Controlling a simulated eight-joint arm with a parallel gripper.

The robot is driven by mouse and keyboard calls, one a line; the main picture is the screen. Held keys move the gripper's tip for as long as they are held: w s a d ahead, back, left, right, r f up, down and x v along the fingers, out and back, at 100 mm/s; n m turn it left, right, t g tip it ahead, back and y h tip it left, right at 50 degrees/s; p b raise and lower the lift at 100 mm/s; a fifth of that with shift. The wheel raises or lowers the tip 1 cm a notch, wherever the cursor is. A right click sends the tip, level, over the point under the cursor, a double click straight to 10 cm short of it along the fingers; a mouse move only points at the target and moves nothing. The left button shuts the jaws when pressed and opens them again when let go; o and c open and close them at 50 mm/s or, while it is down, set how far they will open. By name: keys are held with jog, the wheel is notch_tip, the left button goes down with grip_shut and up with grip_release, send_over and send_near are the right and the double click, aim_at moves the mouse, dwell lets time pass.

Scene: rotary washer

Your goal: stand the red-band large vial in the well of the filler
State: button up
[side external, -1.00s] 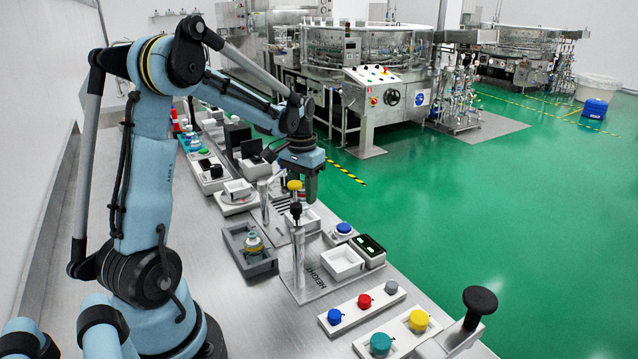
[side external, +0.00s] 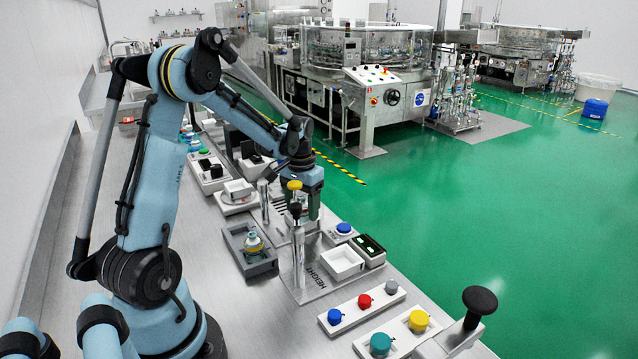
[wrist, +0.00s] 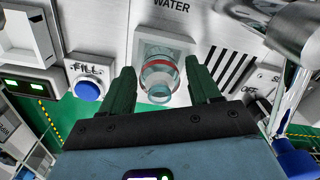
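The red-band large vial (wrist: 158,75) is clear glass with a red band and shows in the wrist view between my fingers. It appears to stand in the square well (wrist: 181,47) of the filler, whose white plate (wrist: 146,14) is marked WATER. Whether its base rests on the well floor is hidden. My gripper (wrist: 158,68) is open, with a green finger on either side of the vial and visible gaps to it. In the side view my gripper (side external: 305,210) is low over the filler, behind the metal post, and the vial cannot be made out.
A blue FILL button (wrist: 87,89) is left of the well, and a slotted grille (wrist: 228,68) is right. A shiny metal post (wrist: 296,75) stands close on the right. In the side view, a grey tray (side external: 262,268) holds a yellow-banded vial; a white open box (side external: 343,263) is nearby.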

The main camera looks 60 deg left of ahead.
aim_at(302, 200)
jog(key=shift+r, duration=0.1)
notch_tip(302, 200, up, 12)
jog(key=s+d+m+t, duration=0.1)
jog(key=s+d+t, duration=0.1)
jog(key=d, duration=0.5)
jog(key=s+d+f+m+t, duration=0.1)
jog(key=s+d+m+t, duration=0.1)
jog(key=d, duration=0.6)
jog(key=s+d+m+t, duration=0.1)
jog(key=s+d+t, duration=0.1)
jog(key=d, duration=0.6)
jog(key=shift+s+d+f+m+t, duration=0.15)
jog(key=shift+f+m+t, duration=0.15)
jog(key=shift+t, duration=0.3)
